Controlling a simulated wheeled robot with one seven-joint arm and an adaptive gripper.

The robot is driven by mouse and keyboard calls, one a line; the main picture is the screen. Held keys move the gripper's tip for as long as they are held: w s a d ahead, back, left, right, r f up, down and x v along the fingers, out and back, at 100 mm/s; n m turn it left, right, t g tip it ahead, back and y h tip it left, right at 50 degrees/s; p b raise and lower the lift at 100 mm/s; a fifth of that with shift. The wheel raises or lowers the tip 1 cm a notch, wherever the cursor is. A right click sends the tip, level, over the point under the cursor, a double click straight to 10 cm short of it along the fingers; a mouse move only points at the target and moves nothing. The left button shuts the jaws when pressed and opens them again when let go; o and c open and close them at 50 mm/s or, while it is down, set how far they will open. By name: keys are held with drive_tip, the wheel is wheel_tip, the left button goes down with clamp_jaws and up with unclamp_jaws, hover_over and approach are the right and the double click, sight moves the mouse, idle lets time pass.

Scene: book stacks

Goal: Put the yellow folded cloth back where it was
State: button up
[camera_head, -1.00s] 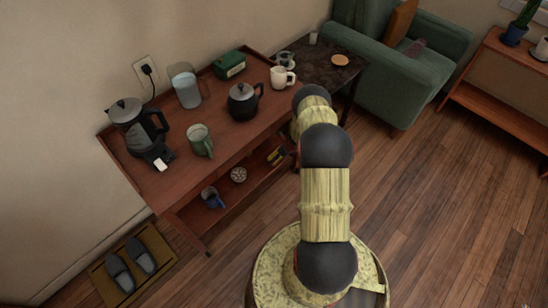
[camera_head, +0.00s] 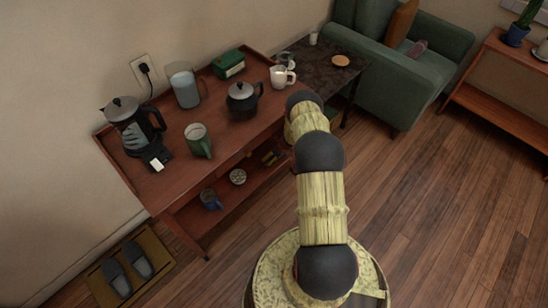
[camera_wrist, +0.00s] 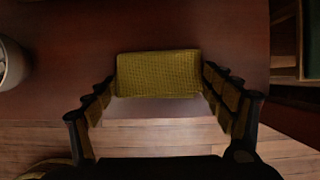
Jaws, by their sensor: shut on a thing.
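The yellow folded cloth (camera_wrist: 158,70) is a flat, textured block between the fingers of my gripper (camera_wrist: 158,82) in the wrist view. My fingers are closed against its left and right sides. Behind and around the cloth is a reddish-brown wooden board; I cannot tell whether the cloth touches it. In the head view my arm reaches toward the lower shelf (camera_head: 226,196) of the wooden sideboard. A small yellow and dark patch shows at that shelf's right part, too small to make out. My arm partly hides that end.
A pale round vessel (camera_wrist: 10,66) stands at the wrist view's left edge. The lower shelf also holds a blue mug (camera_head: 210,199) and a small round bowl (camera_head: 238,177). The sideboard top (camera_head: 165,185) carries a green mug (camera_head: 197,140), a kettle (camera_head: 242,100) and other kitchenware.

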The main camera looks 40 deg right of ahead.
drive_tip(key=o, duration=1.4)
drive_tip(key=p+v, duration=0.3)
drive_tip(key=v, duration=0.4)
drive_tip(key=shift+s+r, duration=0.15)
drive_tip(key=shift+r, duration=0.15)
